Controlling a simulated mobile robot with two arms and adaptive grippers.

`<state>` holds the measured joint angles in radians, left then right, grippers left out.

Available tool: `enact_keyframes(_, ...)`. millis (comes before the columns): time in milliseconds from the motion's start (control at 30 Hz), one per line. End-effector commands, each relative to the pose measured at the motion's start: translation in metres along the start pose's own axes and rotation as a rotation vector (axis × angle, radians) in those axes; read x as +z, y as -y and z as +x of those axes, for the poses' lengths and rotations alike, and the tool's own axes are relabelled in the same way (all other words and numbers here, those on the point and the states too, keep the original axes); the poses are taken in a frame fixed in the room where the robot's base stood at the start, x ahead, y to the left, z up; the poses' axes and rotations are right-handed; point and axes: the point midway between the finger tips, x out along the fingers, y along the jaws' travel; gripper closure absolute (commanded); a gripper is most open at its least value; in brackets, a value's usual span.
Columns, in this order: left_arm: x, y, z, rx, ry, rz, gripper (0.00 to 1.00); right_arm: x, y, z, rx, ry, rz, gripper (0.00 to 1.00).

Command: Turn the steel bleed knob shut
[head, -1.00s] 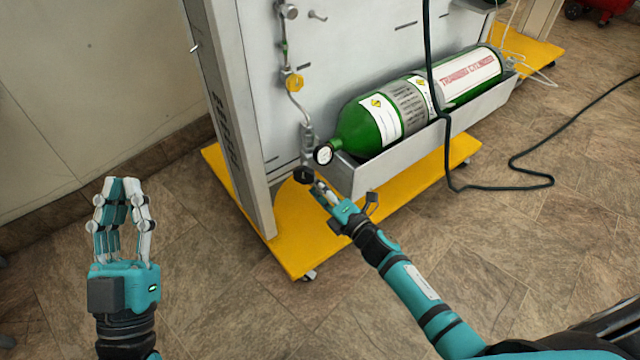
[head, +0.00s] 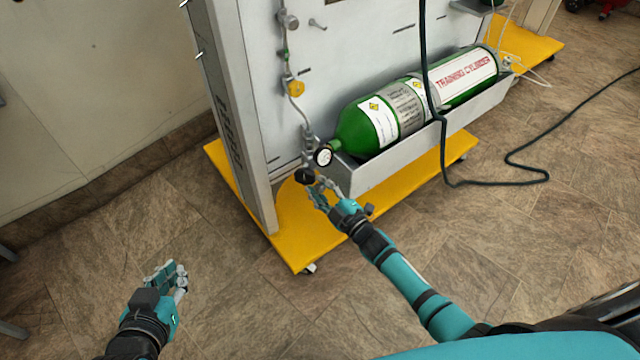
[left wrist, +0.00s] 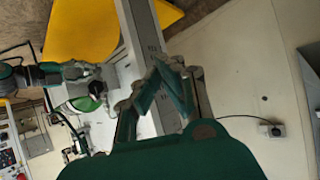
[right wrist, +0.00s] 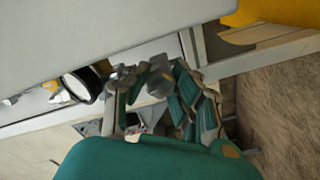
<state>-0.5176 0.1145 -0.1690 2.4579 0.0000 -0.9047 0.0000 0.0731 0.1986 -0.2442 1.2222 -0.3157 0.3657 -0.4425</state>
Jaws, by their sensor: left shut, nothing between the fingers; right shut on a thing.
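My right gripper (head: 318,190) is at the lower end of the pipe line on the panel, just below the pressure gauge (head: 323,156). Its fingers are closed on a grey knob (right wrist: 160,76), which I take for the steel bleed knob; the fingers partly hide it, and its turn position cannot be read. A black round knob (head: 305,175) sits right beside the fingertips in the head view. My left gripper (head: 168,274) is shut and empty, low over the floor at the left, well away from the panel. Its closed fingers show in the left wrist view (left wrist: 170,82).
A green training cylinder (head: 385,125) lies in a grey tray (head: 400,165) on the panel. A yellow valve handle (head: 296,88) is higher on the pipe. The yellow base (head: 290,235) juts out below. A dark hose (head: 445,150) hangs at the right. Floor at left is clear.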

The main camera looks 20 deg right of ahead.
Motion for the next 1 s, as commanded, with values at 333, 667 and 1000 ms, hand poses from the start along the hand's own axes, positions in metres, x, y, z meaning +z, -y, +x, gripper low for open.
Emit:
enact_keyframes(333,0.032,0.005,-0.01,-0.01,0.17,-0.002,1.0,0.001,0.0,-0.001,-0.002,0.003,0.151,1.0)
enact_keyframes(667,0.039,0.005,-0.012,-0.012,0.205,-0.003,1.0,0.002,0.001,-0.001,-0.002,0.003,0.182,1.0)
enact_keyframes(1000,0.039,0.005,-0.012,-0.013,0.205,-0.003,1.0,0.002,0.001,-0.001,-0.002,0.003,0.181,0.66)
